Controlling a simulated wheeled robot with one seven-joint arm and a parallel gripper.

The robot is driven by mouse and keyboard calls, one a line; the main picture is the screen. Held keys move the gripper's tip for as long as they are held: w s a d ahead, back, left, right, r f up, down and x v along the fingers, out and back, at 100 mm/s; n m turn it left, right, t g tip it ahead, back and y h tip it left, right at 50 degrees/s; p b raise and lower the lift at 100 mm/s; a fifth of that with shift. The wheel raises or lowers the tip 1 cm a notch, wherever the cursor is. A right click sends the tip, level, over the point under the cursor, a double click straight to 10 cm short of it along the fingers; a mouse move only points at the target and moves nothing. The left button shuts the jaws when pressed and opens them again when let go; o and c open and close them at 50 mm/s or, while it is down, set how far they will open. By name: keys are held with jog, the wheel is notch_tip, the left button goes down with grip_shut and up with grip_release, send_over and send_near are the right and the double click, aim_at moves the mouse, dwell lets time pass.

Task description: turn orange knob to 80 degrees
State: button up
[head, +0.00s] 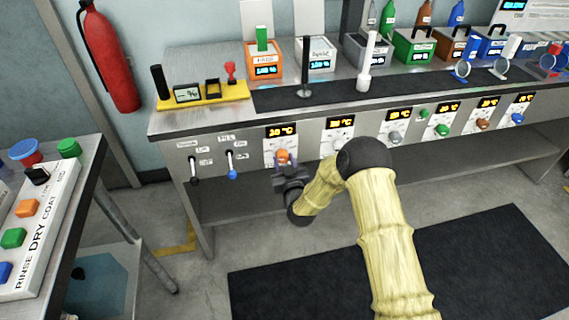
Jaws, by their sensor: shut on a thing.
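The orange knob (283,156) is on a white dial plate on the front panel of the steel bench. Above it, a small display (281,132) shows amber digits and a °C sign; I cannot read the number surely. My gripper (286,167) reaches up to the knob from below and in front, and is shut on it. My yellow-sleeved arm comes in from the lower right. The gripper hides the lower part of the knob and its dial, so I cannot tell the knob's angle.
Grey, green and brown knobs with displays continue right along the panel. Two levers, one blue-tipped (232,174), are to the left. The bench top (210,120) holds coloured boxes and a yellow tray (203,103). Another table with a labelled button panel (45,235) stands at left.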

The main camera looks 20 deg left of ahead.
jog(key=m+b, duration=0.2)
jog(key=m, duration=0.4)
jog(key=shift+d+f+b, duration=0.1)
jog(key=shift+f+b, duration=0.05)
jog(key=shift+b, duration=0.25)
jog(key=m+b, duration=0.2)
jog(key=m, duration=0.3)
jog(key=shift+m, duration=0.3)
jog(key=m+b, duration=0.2)
jog(key=m, duration=0.3)
jog(key=m+b, duration=0.1)
jog(key=m, duration=0.4)
jog(key=shift+m, duration=0.3)
jog(key=o, duration=1)
